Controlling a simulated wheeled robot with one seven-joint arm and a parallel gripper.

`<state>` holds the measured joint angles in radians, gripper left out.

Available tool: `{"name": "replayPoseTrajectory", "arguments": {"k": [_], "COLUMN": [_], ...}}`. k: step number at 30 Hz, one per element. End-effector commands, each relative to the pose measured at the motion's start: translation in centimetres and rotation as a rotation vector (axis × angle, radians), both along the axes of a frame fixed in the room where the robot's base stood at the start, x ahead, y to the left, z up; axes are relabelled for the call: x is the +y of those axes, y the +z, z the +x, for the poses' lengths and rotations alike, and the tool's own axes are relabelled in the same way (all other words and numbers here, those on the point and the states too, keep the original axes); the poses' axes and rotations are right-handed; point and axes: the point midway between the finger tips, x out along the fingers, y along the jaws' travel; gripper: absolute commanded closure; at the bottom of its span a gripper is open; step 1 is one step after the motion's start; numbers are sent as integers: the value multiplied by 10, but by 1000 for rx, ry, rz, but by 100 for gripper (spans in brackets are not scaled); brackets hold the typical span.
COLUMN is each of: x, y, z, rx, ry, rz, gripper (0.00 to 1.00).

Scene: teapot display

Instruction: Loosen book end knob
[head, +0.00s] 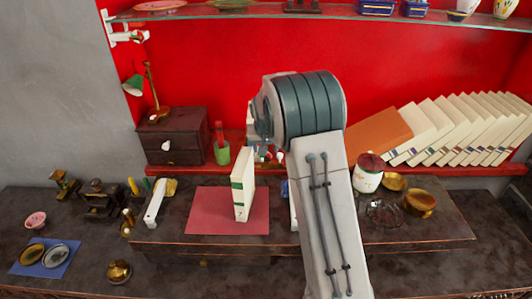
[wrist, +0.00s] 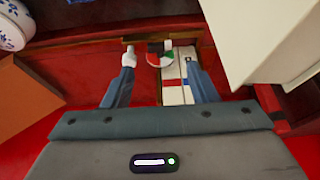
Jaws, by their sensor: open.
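My gripper (wrist: 163,72) is open in the wrist view, with its two fingers apart. A white piece with red and blue bands (wrist: 176,82) lies between the fingers, close to the right one. A small white part (wrist: 129,58) is at the left fingertip; I cannot tell whether it touches. I cannot tell which of these is the book end knob. In the head view, my arm hides the gripper's fingers and most of this spot. Small coloured items (head: 266,154) show beside it.
A white-and-green book (head: 243,185) stands on a red mat (head: 205,222). A row of leaning books (head: 455,130), an orange one (head: 376,138) and a lidded jar (head: 368,176) are at right. A large pale block (wrist: 265,35) is close at the wrist view's right. A glass shelf (head: 350,14) runs above.

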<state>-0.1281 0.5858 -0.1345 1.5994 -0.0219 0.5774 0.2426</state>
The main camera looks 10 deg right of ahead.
Motion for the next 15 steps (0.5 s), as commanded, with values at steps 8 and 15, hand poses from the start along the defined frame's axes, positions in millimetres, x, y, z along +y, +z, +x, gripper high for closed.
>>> {"name": "replayPoseTrajectory", "arguments": {"k": [8, 15], "x": [-3, -4], "y": [-39, -52], "z": [16, 21], "rx": [2, 1], "ry": [0, 0], "rz": [-1, 0], "gripper": [47, 47]}}
